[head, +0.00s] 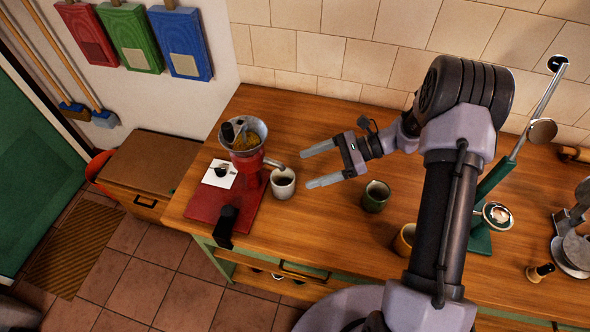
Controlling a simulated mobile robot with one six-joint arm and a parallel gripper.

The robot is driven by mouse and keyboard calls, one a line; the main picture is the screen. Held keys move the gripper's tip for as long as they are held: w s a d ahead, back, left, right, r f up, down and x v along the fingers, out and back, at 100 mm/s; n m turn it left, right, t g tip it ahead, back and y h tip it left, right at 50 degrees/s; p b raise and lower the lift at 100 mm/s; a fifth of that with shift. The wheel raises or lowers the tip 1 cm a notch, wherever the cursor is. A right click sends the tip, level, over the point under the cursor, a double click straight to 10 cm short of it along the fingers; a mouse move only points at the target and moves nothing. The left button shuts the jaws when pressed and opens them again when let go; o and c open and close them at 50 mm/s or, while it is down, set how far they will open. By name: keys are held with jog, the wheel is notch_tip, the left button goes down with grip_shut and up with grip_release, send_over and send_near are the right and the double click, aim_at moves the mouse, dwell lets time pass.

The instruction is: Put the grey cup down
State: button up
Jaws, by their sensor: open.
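My gripper (321,164) is open and empty to the right of the cup. Its two fingers point left towards the cup, with a gap between the fingertips and the cup.
A red grinder (247,160) with a metal hopper stands on a red board (205,203) to the left. A green cup (375,196) and a yellow-brown cup (404,239) stand near my arm. A green stand (479,238) is at the right. The counter's front middle is clear.

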jog(key=s+a+r+n+h, duration=0.1)
jog(key=s+r+n+h, duration=0.25)
jog(key=r, duration=0.35)
jog(key=s+a+r+n+h, duration=0.1)
jog(key=s+r+n+h, duration=0.15)
jog(key=s+r, duration=0.35)
jog(key=s+d+r+n+t+h, duration=0.3)
jog(key=s+r+n+t+h, duration=0.35)
jog(key=s, duration=0.65)
jog(key=f+b, duration=0.1)
jog(key=b, duration=0.2)
jog(key=f+y+b, duration=0.1)
jog(key=b, duration=0.1)
jog(key=shift+w+f+n, duration=0.25)
jog(key=shift+w+f, duration=0.05)
